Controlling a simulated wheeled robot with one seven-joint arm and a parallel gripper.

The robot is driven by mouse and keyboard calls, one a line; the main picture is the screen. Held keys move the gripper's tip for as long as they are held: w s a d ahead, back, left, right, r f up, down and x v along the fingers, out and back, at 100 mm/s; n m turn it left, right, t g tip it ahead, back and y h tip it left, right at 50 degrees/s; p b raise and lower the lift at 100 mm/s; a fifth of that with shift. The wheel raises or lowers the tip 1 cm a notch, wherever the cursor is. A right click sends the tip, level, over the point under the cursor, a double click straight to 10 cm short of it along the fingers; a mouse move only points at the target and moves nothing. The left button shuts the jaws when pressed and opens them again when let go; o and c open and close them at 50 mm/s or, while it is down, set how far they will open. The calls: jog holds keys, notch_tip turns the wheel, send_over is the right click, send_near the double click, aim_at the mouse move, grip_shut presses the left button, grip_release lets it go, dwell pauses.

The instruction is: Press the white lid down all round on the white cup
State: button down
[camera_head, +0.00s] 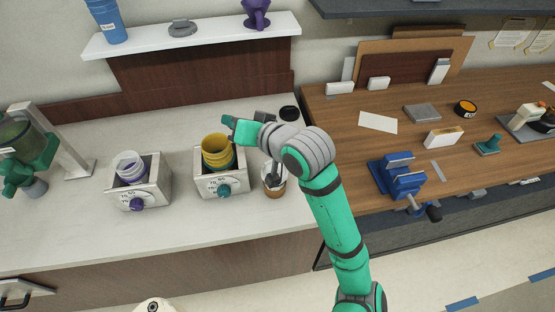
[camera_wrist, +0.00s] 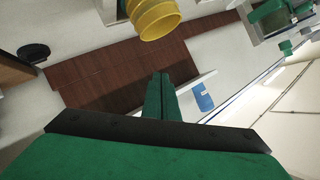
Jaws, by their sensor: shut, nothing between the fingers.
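My gripper (camera_head: 229,122) is shut and empty. It points left, above and behind the yellow cups (camera_head: 216,150) in the right-hand box. In the wrist view its closed fingertips (camera_wrist: 161,76) show against the dark wood panel. A small brown and white container (camera_head: 273,187) stands on the counter under my wrist, with dark grey things at its top; I cannot tell if it is the white cup. I cannot make out a white lid in either view. White and purple stacked cups (camera_head: 130,168) sit in the left box.
The boxes (camera_head: 140,196) stand mid-counter. A grinder-like machine (camera_head: 30,150) is at the far left. A black disc (camera_head: 289,113) lies behind my wrist. The shelf (camera_head: 205,36) holds a blue cup (camera_head: 107,20). A blue vise (camera_head: 397,178) is on the wooden bench to the right. The counter's front strip is clear.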

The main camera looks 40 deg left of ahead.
jog(key=w+d+f+n+h, duration=0.1)
jog(key=d+f+h, duration=0.9)
jog(key=d, duration=0.3)
jog(key=shift+f+h, duration=0.4)
jog(key=shift+f, duration=0.5)
jog(key=shift+d+f, duration=0.1)
jog(key=shift+f, duration=0.5)
jog(key=shift+r, duration=3)
